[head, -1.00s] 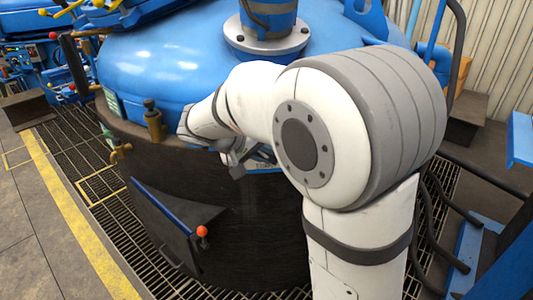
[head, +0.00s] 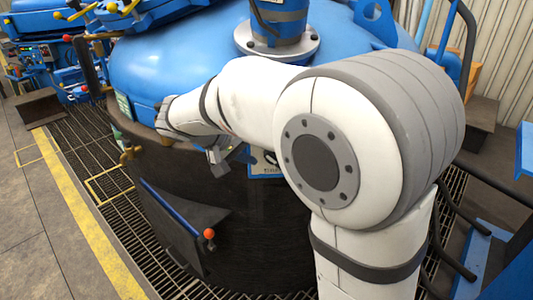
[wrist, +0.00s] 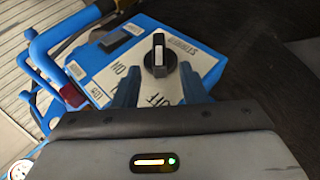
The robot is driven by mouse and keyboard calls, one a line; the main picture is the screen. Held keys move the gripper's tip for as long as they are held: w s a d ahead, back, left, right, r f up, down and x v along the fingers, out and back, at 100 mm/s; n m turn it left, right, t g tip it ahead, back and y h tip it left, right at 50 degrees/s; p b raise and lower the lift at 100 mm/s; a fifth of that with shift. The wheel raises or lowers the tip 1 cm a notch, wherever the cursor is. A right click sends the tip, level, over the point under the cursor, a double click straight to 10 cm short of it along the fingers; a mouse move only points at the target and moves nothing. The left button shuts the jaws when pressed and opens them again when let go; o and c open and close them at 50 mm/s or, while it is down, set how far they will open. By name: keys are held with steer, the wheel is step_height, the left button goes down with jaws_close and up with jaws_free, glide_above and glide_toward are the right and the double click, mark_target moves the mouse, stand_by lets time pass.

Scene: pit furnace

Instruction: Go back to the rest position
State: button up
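My gripper (wrist: 158,88) is open and empty in the wrist view, its two fingers apart. Beyond the fingertips is a black rotary knob (wrist: 160,58) with a white mark, upright in the picture. The knob sits on a blue box with a white labelled face (wrist: 203,62); the words ON and OFF can be read. No contact between fingers and knob shows. In the head view, my gripper (head: 222,160) hangs by the dark furnace wall, just left of a small blue-edged panel (head: 263,164), partly hidden by my arm.
The blue furnace lid (head: 180,62) curves close behind my arm. A dark plate with an orange ball (head: 209,233) juts from the wall. Floor grating (head: 125,212) and a yellow line (head: 80,225) lie left. Blue pipes (wrist: 45,50) run beside the box.

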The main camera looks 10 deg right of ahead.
steer(key=shift+s+a+r, duration=0.15)
steer(key=shift+a+r, duration=0.2)
steer(key=shift+a, duration=0.05)
steer(key=s+d+r+y+p, duration=0.2)
steer(key=s+r+y+p, duration=0.1)
steer(key=s+p, duration=0.3)
steer(key=s+d+r+y+p, duration=0.2)
steer(key=s+r+y+p, duration=0.1)
steer(key=s+p, duration=0.3)
steer(key=s+d+r+g+y+p, duration=0.1)
steer(key=s+d+r+y+p, duration=0.1)
steer(key=s+p, duration=0.4)
steer(key=shift+s+d+r+y, duration=0.25)
steer(key=shift+s+r+y, duration=0.4)
steer(key=shift+s, duration=0.3)
